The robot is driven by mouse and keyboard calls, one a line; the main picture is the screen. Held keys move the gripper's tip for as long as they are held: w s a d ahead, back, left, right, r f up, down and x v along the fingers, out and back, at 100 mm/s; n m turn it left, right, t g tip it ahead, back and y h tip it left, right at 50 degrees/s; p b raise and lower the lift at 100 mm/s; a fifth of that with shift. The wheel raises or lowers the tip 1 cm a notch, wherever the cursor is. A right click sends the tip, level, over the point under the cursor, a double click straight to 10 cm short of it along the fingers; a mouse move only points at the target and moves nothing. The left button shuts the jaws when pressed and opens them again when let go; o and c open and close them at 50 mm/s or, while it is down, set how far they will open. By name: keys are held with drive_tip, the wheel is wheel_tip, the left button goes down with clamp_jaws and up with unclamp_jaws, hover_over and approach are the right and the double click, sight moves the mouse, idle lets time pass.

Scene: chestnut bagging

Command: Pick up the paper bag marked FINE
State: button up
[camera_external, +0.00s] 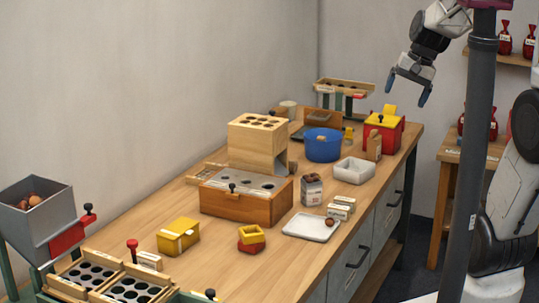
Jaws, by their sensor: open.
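My gripper (408,88) is at the upper right, pointing down with its two blue-tipped fingers apart and nothing between them. It hangs in the air, near the far right end of the bench in the picture. A small brown paper bag (374,146) stands upright on the bench beside a red box, below my gripper in the picture and apart from it. A second bag-like pack (312,188), grey-brown with a pale label, stands nearer the middle. The marks on both are too small to read, so I cannot tell which says FINE.
A red box (383,133) with a yellow part, a blue tub (323,146) and a white bin (354,171) crowd around the brown bag. A white tray (312,228) lies near the front edge. Red sacks (505,38) stand on a shelf at right. A dark post is at right.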

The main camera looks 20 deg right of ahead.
drive_tip(key=w+d+f+m+y, duration=0.25)
drive_tip(key=w+m, duration=0.25)
drive_tip(key=w, duration=0.9)
drive_tip(key=m+t+y, duration=0.3)
drive_tip(key=m+t, duration=0.3)
drive_tip(key=m, duration=0.6)
hover_over(376, 132)
drive_tip(key=s+a, duration=0.6)
drive_tip(key=s, duration=0.5)
wheel_tip(376, 132, down, 16)
drive_tip(key=r, duration=0.1)
drive_tip(key=w+d+f+m+t, duration=0.1)
drive_tip(key=w+d+f+m, duration=0.1)
drive_tip(key=d+f, duration=0.1)
drive_tip(key=w+d+f+m+t, duration=0.1)
drive_tip(key=w+d+f+m, duration=0.1)
drive_tip(key=d+f, duration=0.1)
drive_tip(key=w+d+f+m, duration=0.1)
drive_tip(key=w+d+f, duration=0.2)
drive_tip(key=f, duration=0.1)
drive_tip(key=shift+w+d+f+m+t+h, duration=0.1)
drive_tip(key=shift+d+f+m+t+h, duration=0.15)
drive_tip(key=shift+f+m+t, duration=0.15)
drive_tip(key=shift+w+a, duration=0.1)
drive_tip(key=shift+a, duration=0.05)
drive_tip(key=shift+x, duration=1.15)
drive_tip(key=shift+a, duration=0.1)
drive_tip(key=shift+x, duration=2.55)
